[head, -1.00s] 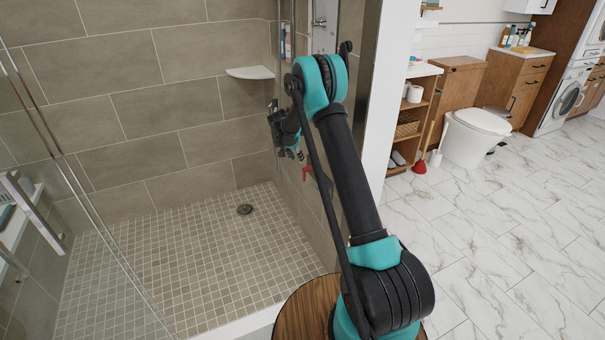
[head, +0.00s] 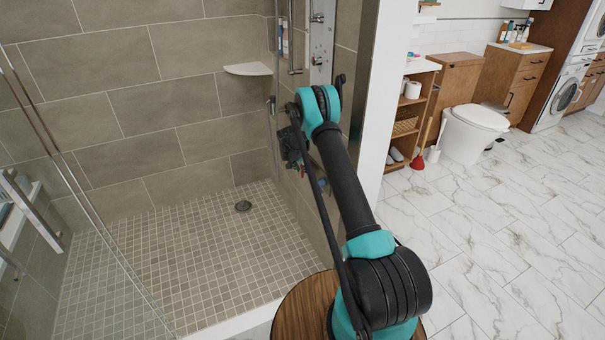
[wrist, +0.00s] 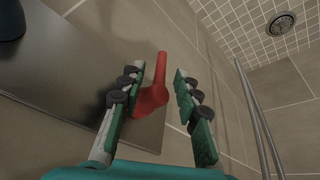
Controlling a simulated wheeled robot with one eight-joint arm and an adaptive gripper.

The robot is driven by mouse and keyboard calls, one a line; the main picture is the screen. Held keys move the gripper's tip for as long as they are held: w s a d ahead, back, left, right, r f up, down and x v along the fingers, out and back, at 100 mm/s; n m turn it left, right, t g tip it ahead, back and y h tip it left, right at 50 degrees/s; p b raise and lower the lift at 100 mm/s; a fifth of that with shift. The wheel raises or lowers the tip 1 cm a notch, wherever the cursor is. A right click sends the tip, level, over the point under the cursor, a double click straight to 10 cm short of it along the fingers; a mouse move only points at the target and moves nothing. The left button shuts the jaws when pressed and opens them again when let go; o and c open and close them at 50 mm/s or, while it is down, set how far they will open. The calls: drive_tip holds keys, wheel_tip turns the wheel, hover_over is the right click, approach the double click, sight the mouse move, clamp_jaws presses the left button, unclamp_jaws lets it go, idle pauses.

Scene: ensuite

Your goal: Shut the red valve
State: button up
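My gripper (wrist: 162,82) is open, with one green-padded finger on each side of the valve. The left finger is close to the hub; I cannot tell if it touches. In the head view my gripper (head: 292,148) is low by the right shower wall, partly behind my arm. Only a small bit of red shows by it there, and the valve is mostly hidden.
A glass panel (head: 100,230) stands at the left of the shower. A corner shelf (head: 248,69) and a shower panel (head: 321,45) are on the walls. A drain (head: 243,206) lies in the open tiled floor. A white wall end (head: 385,90) is right of my arm.

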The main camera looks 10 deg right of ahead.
drive_tip(key=shift+x, duration=1.35)
clamp_jaws()
